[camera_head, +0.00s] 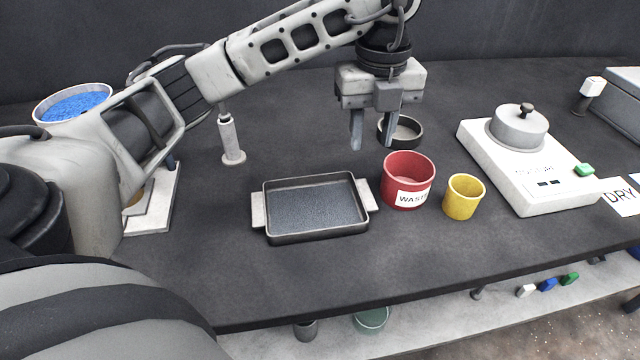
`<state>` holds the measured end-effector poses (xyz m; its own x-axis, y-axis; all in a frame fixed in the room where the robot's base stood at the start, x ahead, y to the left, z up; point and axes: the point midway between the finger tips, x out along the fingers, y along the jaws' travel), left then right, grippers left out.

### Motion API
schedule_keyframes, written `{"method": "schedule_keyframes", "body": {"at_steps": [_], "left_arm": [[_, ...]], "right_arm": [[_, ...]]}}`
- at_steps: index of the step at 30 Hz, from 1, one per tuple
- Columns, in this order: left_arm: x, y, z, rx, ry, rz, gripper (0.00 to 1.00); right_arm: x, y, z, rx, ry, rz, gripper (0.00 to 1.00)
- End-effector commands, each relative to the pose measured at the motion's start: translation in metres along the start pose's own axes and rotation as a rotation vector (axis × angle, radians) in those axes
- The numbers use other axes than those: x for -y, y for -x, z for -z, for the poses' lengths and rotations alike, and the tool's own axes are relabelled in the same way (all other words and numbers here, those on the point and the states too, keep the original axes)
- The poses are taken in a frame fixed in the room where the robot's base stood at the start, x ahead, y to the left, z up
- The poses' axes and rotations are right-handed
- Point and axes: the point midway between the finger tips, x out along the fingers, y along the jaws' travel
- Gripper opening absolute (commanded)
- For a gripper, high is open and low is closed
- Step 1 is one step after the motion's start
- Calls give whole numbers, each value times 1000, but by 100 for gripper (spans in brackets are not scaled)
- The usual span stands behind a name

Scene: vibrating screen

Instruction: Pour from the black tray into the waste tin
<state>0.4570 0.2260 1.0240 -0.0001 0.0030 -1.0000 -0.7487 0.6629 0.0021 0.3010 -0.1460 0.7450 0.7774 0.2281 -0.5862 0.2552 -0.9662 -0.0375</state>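The black tray (316,235) sits level on the dark table, with a pale handle at each side. Its inside bottom looks dark grey and grainy; I cannot tell whether loose material covers it. The red waste tin (408,167), labelled "WASTE", stands upright just right of the tray, close to its right handle. My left gripper (372,142) hangs fingers-down above and behind the gap between tray and tin. Its two fingers are apart with nothing between them. My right gripper is not in view.
A yellow cup (464,197) stands right of the tin. A small dark round dish (403,131) sits behind the tin. A white device (535,170) with a grey lidded pot is at right. A blue-filled bowl (72,105) is at left. The table front is clear.

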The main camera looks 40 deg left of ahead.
Motion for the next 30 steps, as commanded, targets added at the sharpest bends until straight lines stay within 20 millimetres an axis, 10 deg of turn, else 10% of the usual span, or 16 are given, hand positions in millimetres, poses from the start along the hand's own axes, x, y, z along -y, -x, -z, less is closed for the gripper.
{"method": "schedule_keyframes", "body": {"at_steps": [9,30], "left_arm": [[0,-58,0,-2,-1,0,34],[4,-119,0,0,-2,3,34]], "right_arm": [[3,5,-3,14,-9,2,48],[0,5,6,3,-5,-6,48]]}}
